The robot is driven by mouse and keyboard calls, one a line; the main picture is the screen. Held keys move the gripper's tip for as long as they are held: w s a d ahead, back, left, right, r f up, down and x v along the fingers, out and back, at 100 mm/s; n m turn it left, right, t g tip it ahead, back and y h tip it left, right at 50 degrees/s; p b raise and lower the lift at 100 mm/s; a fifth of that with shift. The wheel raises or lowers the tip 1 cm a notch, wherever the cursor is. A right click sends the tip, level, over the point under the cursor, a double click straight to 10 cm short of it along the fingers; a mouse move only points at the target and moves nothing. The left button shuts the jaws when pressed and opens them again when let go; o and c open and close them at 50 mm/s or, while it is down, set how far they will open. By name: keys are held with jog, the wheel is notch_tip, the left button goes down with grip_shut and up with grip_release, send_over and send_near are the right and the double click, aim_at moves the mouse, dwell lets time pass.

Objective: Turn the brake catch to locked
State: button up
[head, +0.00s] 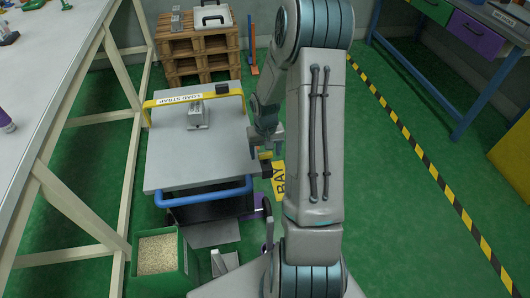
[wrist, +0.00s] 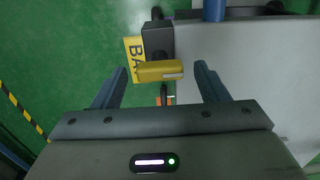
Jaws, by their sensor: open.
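A grey-topped cart (head: 190,165) with a blue push handle (head: 203,193) stands left of my arm. A black block with a yellow lever, seemingly the brake catch, sits at its right edge. In the wrist view the yellow lever (wrist: 159,72) lies crosswise at the end of the black block (wrist: 157,40). My gripper (wrist: 158,86) is open, its two fingers on either side of the lever with gaps, apparently not touching it. Small orange and green marks (wrist: 166,100) show just below the lever. In the head view my gripper (head: 266,143) is just above the lever, which is partly hidden.
A yellow load strap bar (head: 195,97) and a grey block (head: 198,116) are on the cart top. A yellow bay sign (head: 279,180) lies on the floor beside it. A bin of pellets (head: 158,255) stands in front left. A pallet stack (head: 198,52) is behind. Green floor at right is clear.

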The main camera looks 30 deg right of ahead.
jog(key=c, duration=1)
jog(key=shift+m, duration=0.3)
jog(key=m, duration=0.3)
jog(key=shift+m, duration=0.3)
jog(key=m, duration=0.4)
jog(key=m+p, duration=0.2)
jog(key=m, duration=0.3)
jog(key=shift+r, duration=0.1)
jog(key=m+p, duration=0.2)
jog(key=m, duration=0.2)
jog(key=shift+w+m, duration=0.1)
jog(key=shift+m, duration=0.2)
